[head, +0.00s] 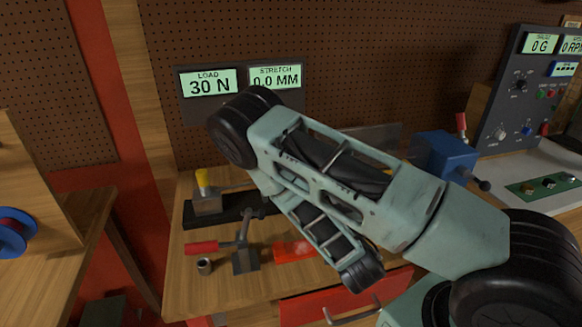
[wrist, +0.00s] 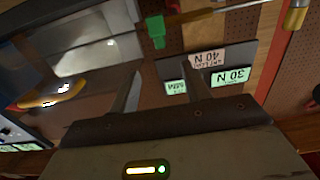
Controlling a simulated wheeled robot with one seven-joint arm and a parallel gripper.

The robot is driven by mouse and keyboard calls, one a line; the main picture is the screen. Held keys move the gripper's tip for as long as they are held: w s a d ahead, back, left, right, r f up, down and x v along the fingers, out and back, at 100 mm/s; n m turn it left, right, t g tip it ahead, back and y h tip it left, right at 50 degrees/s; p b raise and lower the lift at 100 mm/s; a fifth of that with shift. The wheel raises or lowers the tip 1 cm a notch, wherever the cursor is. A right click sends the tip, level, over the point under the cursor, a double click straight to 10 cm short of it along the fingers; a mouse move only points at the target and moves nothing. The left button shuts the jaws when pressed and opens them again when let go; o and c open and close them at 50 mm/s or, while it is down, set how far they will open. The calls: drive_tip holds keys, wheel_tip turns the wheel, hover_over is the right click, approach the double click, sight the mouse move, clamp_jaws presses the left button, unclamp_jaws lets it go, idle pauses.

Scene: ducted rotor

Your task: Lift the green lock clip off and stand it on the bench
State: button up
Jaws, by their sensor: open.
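The green lock clip (wrist: 157,30) shows in the wrist view at the top, a small bright green block beside a thin rod (wrist: 205,13). I cannot tell how it is fastened there. My gripper (wrist: 162,64) is open in the wrist view, with its two fingers apart and nothing visible between them. The clip appears beyond the fingertips, apart from them. In the head view my own arm covers the middle of the scene, and I can make out neither the clip nor the fingers. The wooden bench (head: 190,285) shows at its front left.
The load readout (head: 209,82) shows 30 N and the stretch readout (head: 275,77) 0.0 mm. A red-handled tool (head: 245,258), a small cup (head: 204,266) and an orange-red item (head: 292,251) lie on the bench. A blue vise-like block (head: 447,156) stands at right.

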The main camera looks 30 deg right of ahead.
drive_tip(key=b+x, duration=0.7)
drive_tip(key=x, duration=0.9)
drive_tip(key=shift+w+d, duration=0.25)
drive_tip(key=shift+w, duration=0.2)
drive_tip(key=shift+f, duration=0.1)
drive_tip(key=shift+b, duration=0.3)
drive_tip(key=shift+c, duration=0.4)
clamp_jaws()
